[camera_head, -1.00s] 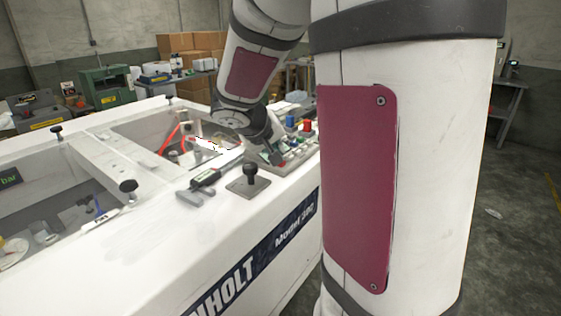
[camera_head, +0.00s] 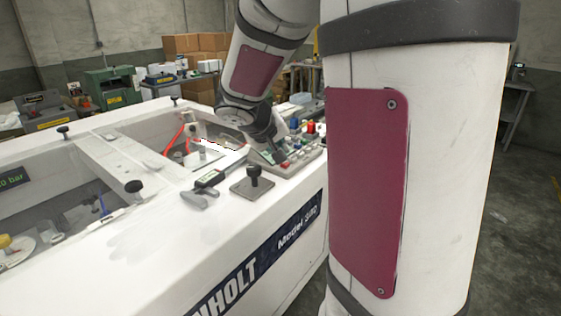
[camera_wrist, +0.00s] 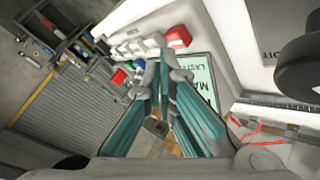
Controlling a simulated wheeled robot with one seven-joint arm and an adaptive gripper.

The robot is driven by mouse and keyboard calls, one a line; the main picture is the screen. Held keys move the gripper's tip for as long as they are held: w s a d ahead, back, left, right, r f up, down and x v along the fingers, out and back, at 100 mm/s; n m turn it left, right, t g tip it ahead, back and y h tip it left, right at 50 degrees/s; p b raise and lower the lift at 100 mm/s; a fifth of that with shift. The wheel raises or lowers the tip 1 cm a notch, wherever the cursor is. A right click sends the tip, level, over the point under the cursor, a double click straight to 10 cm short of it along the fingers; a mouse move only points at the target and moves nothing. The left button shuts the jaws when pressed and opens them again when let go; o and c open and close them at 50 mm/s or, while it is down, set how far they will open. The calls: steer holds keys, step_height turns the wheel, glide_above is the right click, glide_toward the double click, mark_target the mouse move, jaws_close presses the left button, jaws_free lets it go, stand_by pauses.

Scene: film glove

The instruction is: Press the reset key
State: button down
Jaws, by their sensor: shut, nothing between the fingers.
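The key panel (camera_head: 308,156) is a light grey strip on the right end of the white machine. A red key (camera_head: 285,165) sits at its near end; it also shows in the wrist view (camera_wrist: 178,37), at the end of a row of pale keys (camera_wrist: 135,46). No label on a key is readable, so I cannot tell which is the reset key. My gripper (camera_head: 277,154) is over the panel's near part. In the wrist view its teal-sided fingers (camera_wrist: 161,62) converge, shut and empty, below the pale keys and left of a green display (camera_wrist: 196,82). Contact cannot be judged.
A black knob on a plate (camera_head: 253,174) and a handheld device (camera_head: 209,180) stand near the panel. Open wells lie left. My arm's large link hides the right middle.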

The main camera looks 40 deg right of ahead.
steer(key=shift+r, duration=0.25)
steer(key=shift+r+p, duration=1.35)
steer(key=shift+r, duration=1.15)
steer(key=shift+a, duration=0.1)
steer(key=s+a+n+y, duration=0.1)
steer(key=s+a+y, duration=0.2)
steer(key=s+a, duration=0.3)
steer(key=s+a+n+t+y+b, duration=0.1)
steer(key=s+a, duration=0.5)
steer(key=a, duration=0.6)
steer(key=s+a+n+t+y, duration=0.1)
steer(key=s+a+n+y, duration=0.2)
steer(key=s+a, duration=0.3)
steer(key=a+y, duration=0.1)
steer(key=a, duration=0.2)
steer(key=shift+s+a+r+y, duration=0.3)
steer(key=shift+s, duration=0.1)
